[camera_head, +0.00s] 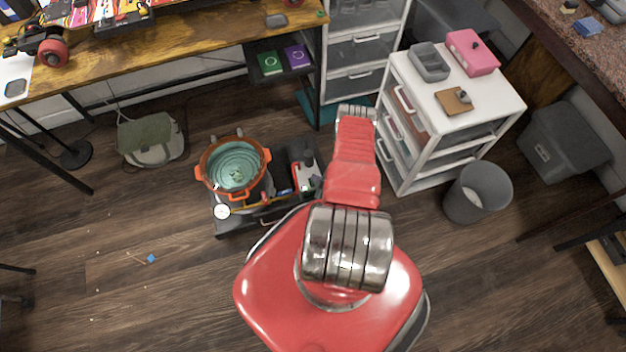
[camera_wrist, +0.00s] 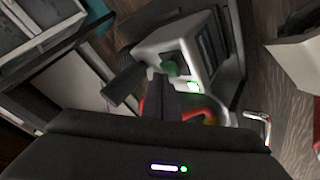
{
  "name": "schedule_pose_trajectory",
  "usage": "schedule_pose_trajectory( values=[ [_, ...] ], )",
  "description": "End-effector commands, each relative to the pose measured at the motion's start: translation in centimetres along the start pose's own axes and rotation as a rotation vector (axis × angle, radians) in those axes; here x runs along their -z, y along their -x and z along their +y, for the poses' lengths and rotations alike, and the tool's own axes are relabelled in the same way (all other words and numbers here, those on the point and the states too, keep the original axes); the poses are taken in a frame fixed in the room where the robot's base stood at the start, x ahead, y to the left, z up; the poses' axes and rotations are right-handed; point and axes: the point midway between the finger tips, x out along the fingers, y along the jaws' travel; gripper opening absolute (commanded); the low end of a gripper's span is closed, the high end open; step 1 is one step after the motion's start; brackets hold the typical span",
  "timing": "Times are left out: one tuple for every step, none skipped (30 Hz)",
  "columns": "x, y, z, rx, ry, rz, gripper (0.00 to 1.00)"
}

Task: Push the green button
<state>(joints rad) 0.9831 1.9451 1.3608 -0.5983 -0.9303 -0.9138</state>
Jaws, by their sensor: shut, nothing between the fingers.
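A pale grey box-shaped device (camera_wrist: 178,42) with a dark recessed front fills the upper middle of the wrist view. In the head view, a small white-and-red device (camera_head: 306,176) sits beside my arm; my gripper cannot be made out clearly there.
An orange pot (camera_head: 204,180) stands left of the device in the head view. A white drawer cabinet (camera_head: 412,178) and a grey bin (camera_head: 462,208) stand to the right. A wooden workbench (camera_head: 190,52) runs along the back. The floor at left is mostly clear.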

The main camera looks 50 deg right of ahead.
Motion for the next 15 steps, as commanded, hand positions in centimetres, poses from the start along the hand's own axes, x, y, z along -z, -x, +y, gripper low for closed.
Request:
schedule_pose_trajectory(
  values=[
    [0.05,0.06,0.06,0.000,0.000,0.000,0.00],
    [0.06,0.08,0.07,0.000,0.000,0.000,0.00],
    [0.06,0.08,0.07,0.000,0.000,0.000,0.00],
    [0.06,0.07,0.08,-0.001,0.000,0.000,0.00],
    [0.06,0.07,0.08,-0.001,0.000,0.000,0.00],
    [0.06,0.07,0.09,-0.001,0.000,0.000,0.00],
    [0.06,0.06,0.09,-0.001,0.000,0.000,0.00],
    [0.06,0.06,0.09,-0.001,0.000,0.000,0.00],
    [0.08,0.07,0.12,-0.001,0.000,0.001,0.00],
    [0.10,0.10,0.15,-0.001,0.000,0.001,0.00],
    [0.14,0.14,0.19,-0.001,0.000,0.001,0.00],
    [0.21,0.24,0.29,-0.001,0.000,0.001,0.00],
    [0.29,0.33,0.40,-0.002,0.000,0.001,0.00],
    [0.38,0.43,0.52,-0.002,0.001,0.001,0.00],
    [0.52,0.61,0.65,-0.002,0.001,0.001,0.00]
  ],
)
